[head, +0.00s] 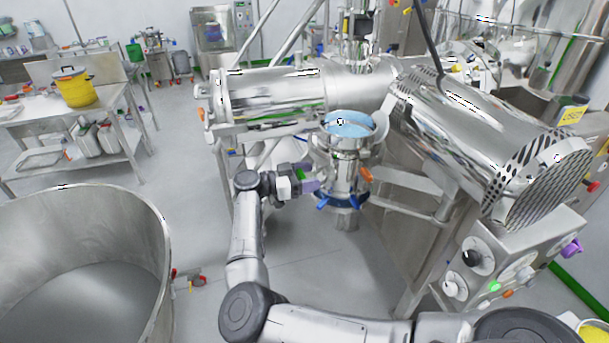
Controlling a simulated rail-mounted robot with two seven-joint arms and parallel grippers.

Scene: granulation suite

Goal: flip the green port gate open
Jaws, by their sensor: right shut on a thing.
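The steel port (345,160) stands upright below the drums, with a round blue top (348,125). A small green piece (304,173), which looks like the green port gate's handle, shows at the port's left side, partly hidden by my fingers. My right gripper (306,180) reaches it from the left and is shut on it. A purple part (312,187) lies right beside the fingertips. How far the gate is turned cannot be told. My left gripper is not in view.
An orange handle (365,174) and blue levers (343,200) sit on the port close to my gripper. A large steel drum (480,140) is at the right above a control box (500,265). A big steel bowl (80,230) stands at the left.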

